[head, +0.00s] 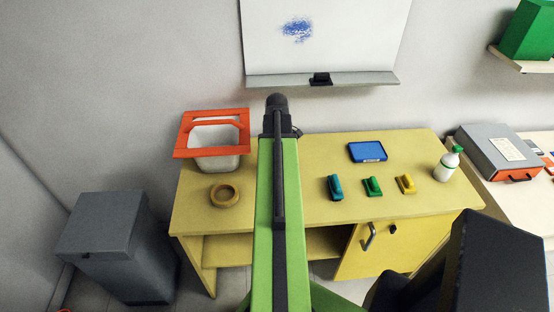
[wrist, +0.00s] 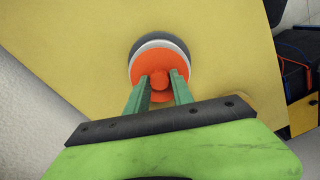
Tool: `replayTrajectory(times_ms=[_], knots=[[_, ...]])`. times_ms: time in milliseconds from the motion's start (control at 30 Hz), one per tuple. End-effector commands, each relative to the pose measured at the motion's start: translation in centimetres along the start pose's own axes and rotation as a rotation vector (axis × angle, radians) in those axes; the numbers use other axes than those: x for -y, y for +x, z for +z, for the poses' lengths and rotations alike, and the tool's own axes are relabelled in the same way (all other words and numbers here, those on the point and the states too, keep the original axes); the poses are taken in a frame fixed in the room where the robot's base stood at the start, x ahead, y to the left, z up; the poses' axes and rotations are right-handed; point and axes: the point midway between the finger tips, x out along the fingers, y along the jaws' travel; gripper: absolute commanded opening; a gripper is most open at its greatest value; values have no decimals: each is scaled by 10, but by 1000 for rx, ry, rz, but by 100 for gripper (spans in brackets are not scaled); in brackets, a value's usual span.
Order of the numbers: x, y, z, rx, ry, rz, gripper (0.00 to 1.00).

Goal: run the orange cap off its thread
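The orange cap (wrist: 158,61) shows in the wrist view as a round disc with a raised knob in its middle. It sits on a pale round container (wrist: 154,43) with a dark outer edge, seen from above on the yellow tabletop. My gripper (wrist: 160,76) has its two green fingers on either side of the knob, with the tips close against it. In the head view my own arm hides the cap, the container and the fingers. Whether the cap has turned on its thread cannot be seen.
A grey bin (head: 105,225) stands left.

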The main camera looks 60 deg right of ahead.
Motion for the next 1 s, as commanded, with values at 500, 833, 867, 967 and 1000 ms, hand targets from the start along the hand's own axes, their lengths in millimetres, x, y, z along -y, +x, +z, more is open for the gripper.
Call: replayTrajectory(times_ms=[500, 833, 867, 967, 1000], knots=[[-2, 0, 0, 0, 3, 2, 40], [-5, 0, 0, 0, 42, 2, 40], [-5, 0, 1, 0, 104, 2, 40], [-5, 0, 2, -1, 355, 2, 40], [-5, 0, 2, -1, 394, 2, 40]])
